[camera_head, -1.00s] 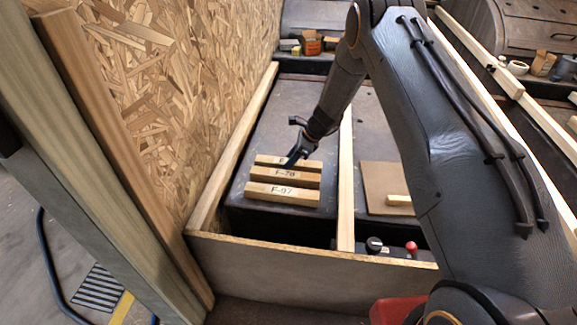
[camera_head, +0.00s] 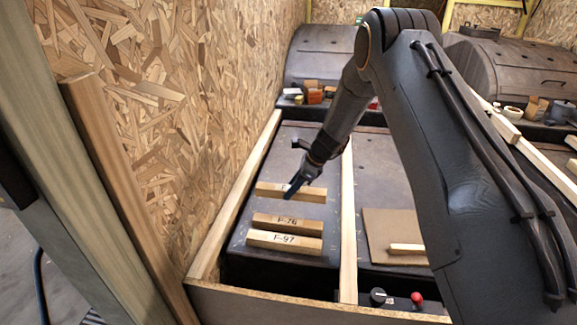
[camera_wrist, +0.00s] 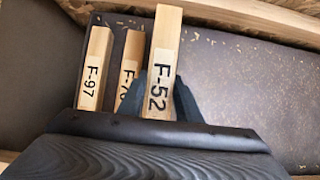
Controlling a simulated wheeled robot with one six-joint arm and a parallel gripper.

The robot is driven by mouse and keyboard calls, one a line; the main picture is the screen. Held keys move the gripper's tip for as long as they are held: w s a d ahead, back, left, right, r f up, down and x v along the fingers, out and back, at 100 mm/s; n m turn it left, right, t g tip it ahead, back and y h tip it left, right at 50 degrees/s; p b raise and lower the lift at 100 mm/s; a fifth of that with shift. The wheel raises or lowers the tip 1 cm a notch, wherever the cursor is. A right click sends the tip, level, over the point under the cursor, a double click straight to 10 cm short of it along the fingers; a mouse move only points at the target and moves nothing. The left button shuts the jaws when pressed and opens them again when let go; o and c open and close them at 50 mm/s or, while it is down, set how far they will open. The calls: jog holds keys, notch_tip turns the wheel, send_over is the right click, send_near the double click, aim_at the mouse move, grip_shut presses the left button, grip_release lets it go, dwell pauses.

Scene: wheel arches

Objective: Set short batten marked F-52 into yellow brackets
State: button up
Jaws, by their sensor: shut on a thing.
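The short batten marked F-52 (camera_wrist: 166,50) is in my gripper (camera_wrist: 161,100), with one dark finger on each side of it in the wrist view. In the head view the held batten (camera_head: 316,194) is beyond the other two battens, with my gripper (camera_head: 292,190) shut across its middle. It appears lifted off the dark surface, but the height is hard to judge. Yellow bars (camera_head: 525,20) stand at the far back by the wall; I cannot tell whether they are the yellow brackets.
Battens marked F-97 (camera_head: 284,242) and apparently F-76 (camera_head: 288,223) lie side by side nearby. A wooden rail (camera_head: 347,225) runs to the right, and a chipboard wall (camera_head: 215,90) stands to the left. A brown board (camera_head: 392,232) bears a small wood piece (camera_head: 407,249).

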jog(key=s+d+r+n+g+h, duration=0.1)
jog(key=s+d+n+g+h, duration=0.1)
jog(key=s+d+n, duration=0.3)
jog(key=s+d+r+n+g+h, duration=0.1)
jog(key=s+d+n+g+h, duration=0.1)
jog(key=s+d+n, duration=0.4)
jog(key=s+d+r+n+g+h, duration=0.1)
jog(key=s+d+n+g+h, duration=0.1)
jog(key=s+d+n, duration=0.4)
jog(key=shift+s+r+n+g, duration=0.15)
jog(key=shift+s+n+g, duration=0.15)
jog(key=shift+s+n, duration=0.55)
jog(key=shift+s+r+n+g, duration=0.1)
jog(key=shift+s+n+g, duration=0.2)
jog(key=shift+s+n, duration=0.55)
jog(key=s+r+p, duration=1)
jog(key=r+p, duration=0.5)
jog(key=p, duration=0.5)
jog(key=shift+a+r, duration=0.15)
jog(key=shift+r, duration=0.15)
